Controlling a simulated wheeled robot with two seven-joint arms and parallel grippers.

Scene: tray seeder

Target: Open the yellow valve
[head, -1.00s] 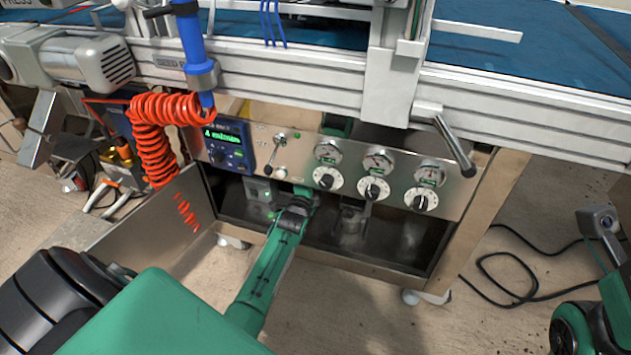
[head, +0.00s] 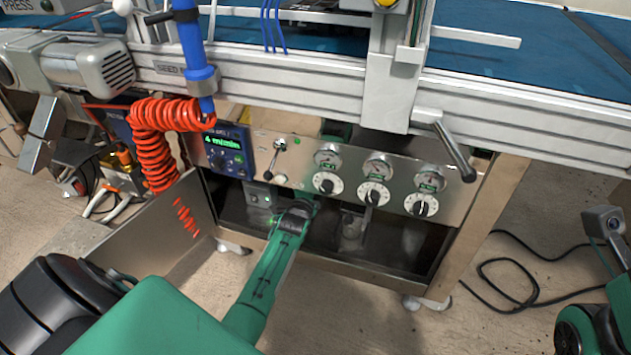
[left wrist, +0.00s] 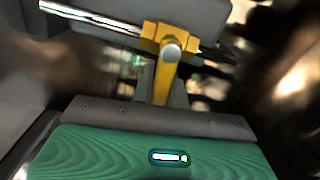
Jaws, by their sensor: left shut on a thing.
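The yellow valve (left wrist: 149,43) shows in the left wrist view, with a round grey stem head on its body. Its yellow lever (left wrist: 165,84) runs from the stem towards my gripper, roughly across a silver rod or pipe (left wrist: 95,18). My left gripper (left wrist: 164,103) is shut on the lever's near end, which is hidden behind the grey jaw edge. In the head view the left gripper (head: 304,203) reaches under the control panel into the open cabinet, and the valve is hidden there. My right gripper's fingers are not in view.
The steel control panel (head: 300,182) with gauges and dials hangs just above my left gripper. An orange coiled hose (head: 158,150) hangs at the left. Black cable (head: 510,275) lies on the floor at the right.

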